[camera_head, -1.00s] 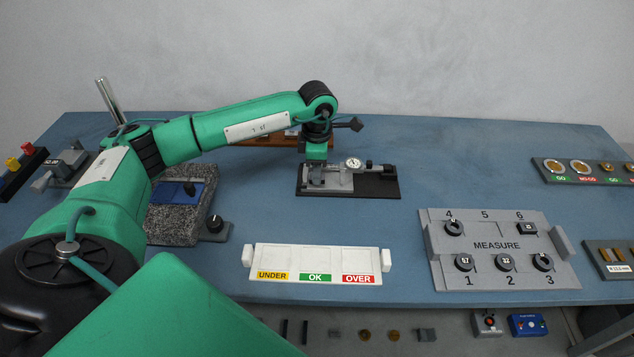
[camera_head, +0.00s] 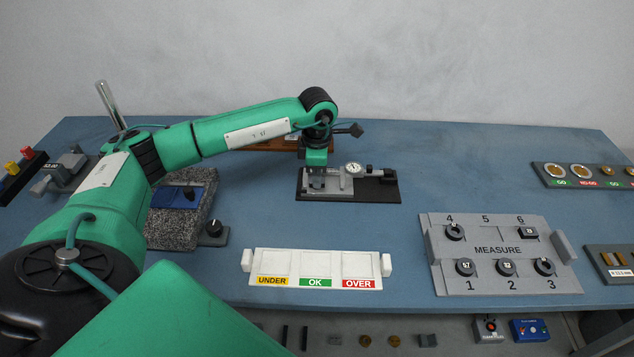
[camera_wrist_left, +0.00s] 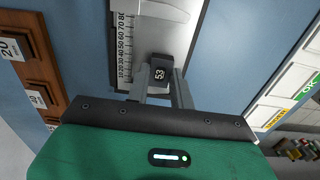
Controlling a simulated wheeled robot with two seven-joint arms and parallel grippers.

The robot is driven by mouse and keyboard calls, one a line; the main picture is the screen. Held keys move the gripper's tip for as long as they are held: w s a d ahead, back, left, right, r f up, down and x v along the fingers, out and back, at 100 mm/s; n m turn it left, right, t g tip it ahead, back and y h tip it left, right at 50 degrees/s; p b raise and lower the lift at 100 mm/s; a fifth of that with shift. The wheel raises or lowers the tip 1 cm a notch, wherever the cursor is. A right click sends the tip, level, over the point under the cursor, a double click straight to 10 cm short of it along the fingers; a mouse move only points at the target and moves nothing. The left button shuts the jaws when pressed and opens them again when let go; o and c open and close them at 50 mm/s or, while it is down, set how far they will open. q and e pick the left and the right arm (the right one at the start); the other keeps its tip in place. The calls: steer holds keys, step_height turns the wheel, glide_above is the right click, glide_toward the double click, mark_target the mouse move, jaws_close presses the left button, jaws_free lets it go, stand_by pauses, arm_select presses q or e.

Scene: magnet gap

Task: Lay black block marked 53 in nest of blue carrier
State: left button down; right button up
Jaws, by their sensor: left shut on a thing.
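The black block marked 53 (camera_wrist_left: 160,72) is between the fingers of my left gripper (camera_wrist_left: 162,88) in the left wrist view, its number facing the camera. In the head view my left gripper (camera_head: 317,178) points down at the left part of a grey dial gauge fixture; the block is too small to make out there. The gripper is shut on the block. I cannot tell whether the block touches the fixture. A blue piece, seemingly the blue carrier (camera_head: 172,196), lies on a speckled granite block at the left; its nest is not clear. My right gripper is not in view.
The gauge fixture (camera_head: 382,190) has a dial and a black base. A white UNDER/OK/OVER tray (camera_head: 315,254) lies at the front, and a grey MEASURE board (camera_head: 478,285) with several parts at right. The granite block (camera_head: 172,232) has a black knob beside it. Blue table between is clear.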

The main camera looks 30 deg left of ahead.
arm_select(q)
steer(key=shift+r+p, duration=1.15)
steer(key=shift+r, duration=1.2)
